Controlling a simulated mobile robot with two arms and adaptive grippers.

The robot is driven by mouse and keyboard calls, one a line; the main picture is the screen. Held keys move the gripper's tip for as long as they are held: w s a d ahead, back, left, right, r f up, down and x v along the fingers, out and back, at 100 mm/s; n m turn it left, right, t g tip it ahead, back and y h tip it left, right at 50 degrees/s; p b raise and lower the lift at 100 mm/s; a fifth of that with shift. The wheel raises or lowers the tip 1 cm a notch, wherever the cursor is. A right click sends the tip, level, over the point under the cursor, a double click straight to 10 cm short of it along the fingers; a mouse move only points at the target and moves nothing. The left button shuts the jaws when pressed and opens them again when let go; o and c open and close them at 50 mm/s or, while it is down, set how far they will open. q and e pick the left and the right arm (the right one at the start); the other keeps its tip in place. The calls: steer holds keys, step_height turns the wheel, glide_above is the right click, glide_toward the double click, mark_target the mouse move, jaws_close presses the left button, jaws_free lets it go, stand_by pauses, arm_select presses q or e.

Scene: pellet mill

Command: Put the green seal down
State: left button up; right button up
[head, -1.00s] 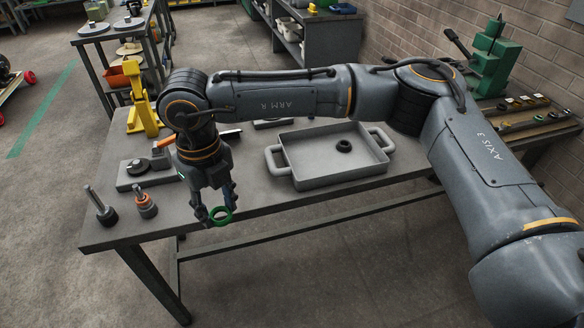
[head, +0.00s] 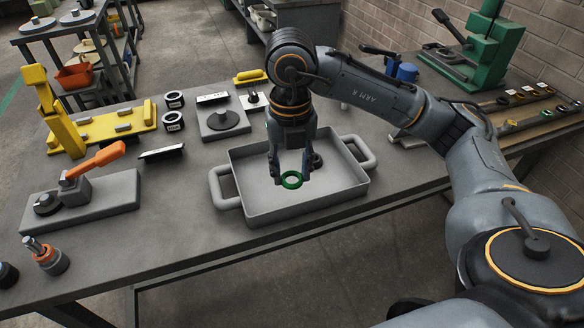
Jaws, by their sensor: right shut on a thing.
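The green seal (head: 291,180) is a small green ring. My right gripper (head: 291,177) is shut on it, pointing down, with the ring between its fingertips. It shows over the inside of the grey two-handled tray (head: 262,216); I cannot tell whether the ring touches the tray floor. My left gripper is not in view.
An orange-handled toggle clamp (head: 95,161) and a yellow fixture (head: 62,125) stand on the left of the table. Black rings (head: 173,121) and a grey block with a dark disc (head: 223,121) lie behind the tray. A green press (head: 490,50) stands at the back right.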

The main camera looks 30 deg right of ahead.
steer(key=w+d+f+p, duration=0.1)
steer(key=w+d+f, duration=0.1)
steer(key=w, duration=0.1)
steer(key=w+d+f+p, duration=0.1)
steer(key=w+d+f, duration=0.2)
steer(key=w+d+f+p, duration=0.1)
steer(key=w+d+f, duration=0.1)
steer(key=w+f, duration=0.1)
steer(key=shift+w+d+f, duration=0.2)
steer(key=shift+w, duration=0.1)
steer(key=shift+w+d+f+p, duration=0.2)
steer(key=shift+w+f+p, duration=0.1)
steer(key=shift+f, duration=0.2)
step_height(320, 180, down, 2)
steer(key=shift+f+p, duration=0.15)
steer(key=shift+p, duration=0.5)
steer(key=shift+f, duration=0.35)
